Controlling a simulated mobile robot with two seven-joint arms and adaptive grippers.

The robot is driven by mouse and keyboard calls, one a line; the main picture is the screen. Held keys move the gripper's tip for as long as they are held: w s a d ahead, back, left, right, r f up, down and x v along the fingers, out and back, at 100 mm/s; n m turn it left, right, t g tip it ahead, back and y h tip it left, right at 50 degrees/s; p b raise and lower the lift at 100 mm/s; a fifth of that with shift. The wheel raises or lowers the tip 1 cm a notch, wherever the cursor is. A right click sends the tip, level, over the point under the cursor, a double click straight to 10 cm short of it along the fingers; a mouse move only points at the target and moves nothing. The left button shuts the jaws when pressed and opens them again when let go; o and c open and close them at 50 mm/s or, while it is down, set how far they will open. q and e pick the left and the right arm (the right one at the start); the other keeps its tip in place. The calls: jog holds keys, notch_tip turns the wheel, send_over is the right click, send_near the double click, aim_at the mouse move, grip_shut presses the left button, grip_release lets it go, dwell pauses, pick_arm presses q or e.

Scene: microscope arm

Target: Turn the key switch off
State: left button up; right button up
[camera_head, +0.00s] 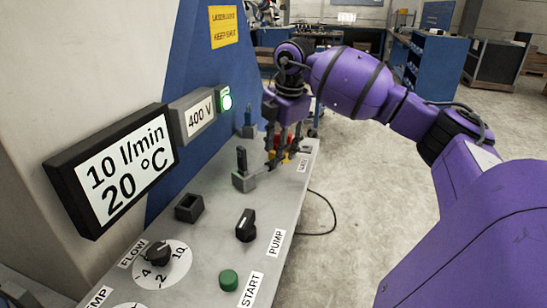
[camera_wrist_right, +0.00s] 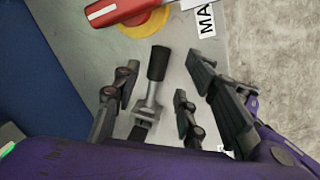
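My right gripper (camera_head: 284,138) is over the far end of the control panel (camera_head: 215,215). In the right wrist view its fingers (camera_wrist_right: 160,95) are apart, on both sides of a black-handled lever (camera_wrist_right: 157,63) with a metal stem. I cannot tell whether they touch it. No part is labelled as a key switch in these views, and I cannot tell whether this lever is it. Beside it is a red handle (camera_wrist_right: 115,10) on a yellow disc (camera_wrist_right: 145,22), partly hidden in the head view. My left gripper is out of view.
A black upright lever (camera_head: 241,158) on a grey block stands nearer on the panel, with the pump knob (camera_head: 246,225), flow dial (camera_head: 159,254) and green start button (camera_head: 228,280). The 400 V display (camera_head: 200,117) has a lit green lamp (camera_head: 226,101) beside it. Open floor lies right.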

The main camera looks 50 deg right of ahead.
jog(key=shift+w+f, duration=0.25)
jog(key=shift+f, duration=0.7)
jog(key=shift+w+f, duration=0.2)
jog(key=shift+f, duration=0.7)
grip_shut()
